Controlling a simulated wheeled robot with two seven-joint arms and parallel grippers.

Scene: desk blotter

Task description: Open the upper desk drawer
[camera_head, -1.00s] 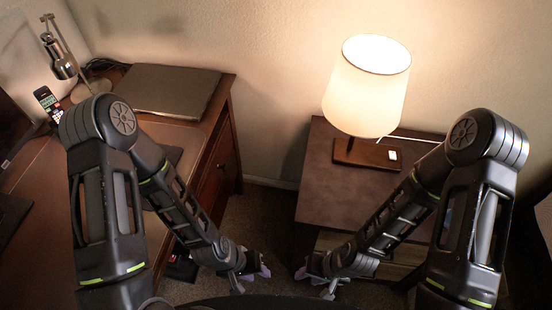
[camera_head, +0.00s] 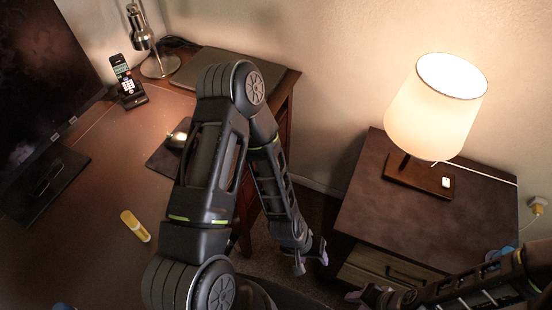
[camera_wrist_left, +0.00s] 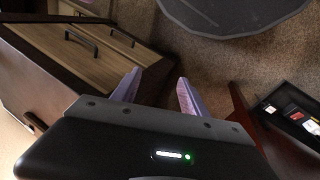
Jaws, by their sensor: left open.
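The brown wooden desk (camera_head: 95,220) fills the left of the head view. My left arm crosses in front of its right side, so the upper drawer's front and handle are hidden there. My left gripper (camera_head: 311,256) hangs in the gap between the desk and the nightstand, apart from both. In the left wrist view, its two pale purple fingers (camera_wrist_left: 158,92) are spread with nothing between them. A reddish-brown panel (camera_wrist_left: 243,122) stands right of the fingers. My right gripper (camera_head: 368,295) is low by the nightstand, too partly seen to tell its jaws.
The nightstand (camera_head: 365,215) carries a lit lamp (camera_head: 435,105); its handled drawer fronts (camera_wrist_left: 100,55) show in the wrist view. A black tray-like thing with small items (camera_wrist_left: 292,118) lies at right there.

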